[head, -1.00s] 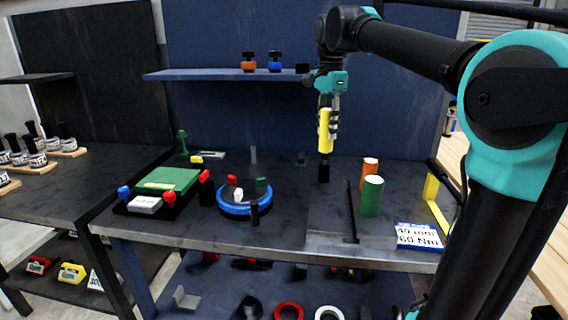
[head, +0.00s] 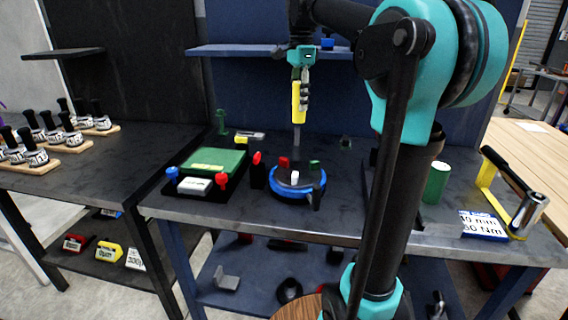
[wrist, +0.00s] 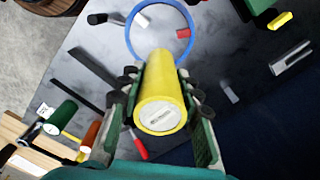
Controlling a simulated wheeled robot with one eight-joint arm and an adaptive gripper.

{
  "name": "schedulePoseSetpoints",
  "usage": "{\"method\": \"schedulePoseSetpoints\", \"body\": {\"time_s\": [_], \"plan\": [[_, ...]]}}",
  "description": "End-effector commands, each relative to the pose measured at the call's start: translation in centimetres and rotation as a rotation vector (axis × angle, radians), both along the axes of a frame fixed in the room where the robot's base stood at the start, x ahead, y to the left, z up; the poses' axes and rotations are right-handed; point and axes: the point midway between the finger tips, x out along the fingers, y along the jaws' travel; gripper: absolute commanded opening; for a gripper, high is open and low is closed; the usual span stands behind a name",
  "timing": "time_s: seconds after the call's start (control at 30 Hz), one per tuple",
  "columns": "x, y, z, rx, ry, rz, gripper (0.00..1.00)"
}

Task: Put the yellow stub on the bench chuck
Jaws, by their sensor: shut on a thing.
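The yellow stub (head: 299,104) hangs upright in my gripper (head: 300,90), high above the bench. In the wrist view the stub (wrist: 161,104) sits between both fingers of my gripper (wrist: 160,88), its round end with a pale label facing the camera. The round bench chuck (head: 282,194) has a blue ring and red, green and white pieces on top. It appears below the stub in the head view. In the wrist view the blue ring (wrist: 190,42) lies beyond the stub's far end, partly covered by it.
A green box on a black base (head: 216,160) stands left of the chuck. A blue shelf (head: 262,49) is behind my gripper. My arm hides part of the bench.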

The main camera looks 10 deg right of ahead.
Motion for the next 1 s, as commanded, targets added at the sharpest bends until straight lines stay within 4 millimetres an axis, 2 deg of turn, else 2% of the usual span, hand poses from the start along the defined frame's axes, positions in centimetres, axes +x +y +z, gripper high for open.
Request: {"method": "schedulePoseSetpoints", "body": {"time_s": [0.1, 0.5, 0.63, 0.87, 1.0], "plan": [[0.0, 0.0, -2.8, 0.0, 0.0, 0.0, 0.0], [0.0, 0.0, -11.9, 0.0, 0.0, 0.001, 0.0], [0.0, 0.0, -13.7, 0.0, 0.0, 0.001, 0.0], [0.0, 0.0, -15.1, 0.0, 0.0, 0.001, 0.0], [0.0, 0.0, -16.8, 0.0, 0.0, 0.001, 0.0]]}}
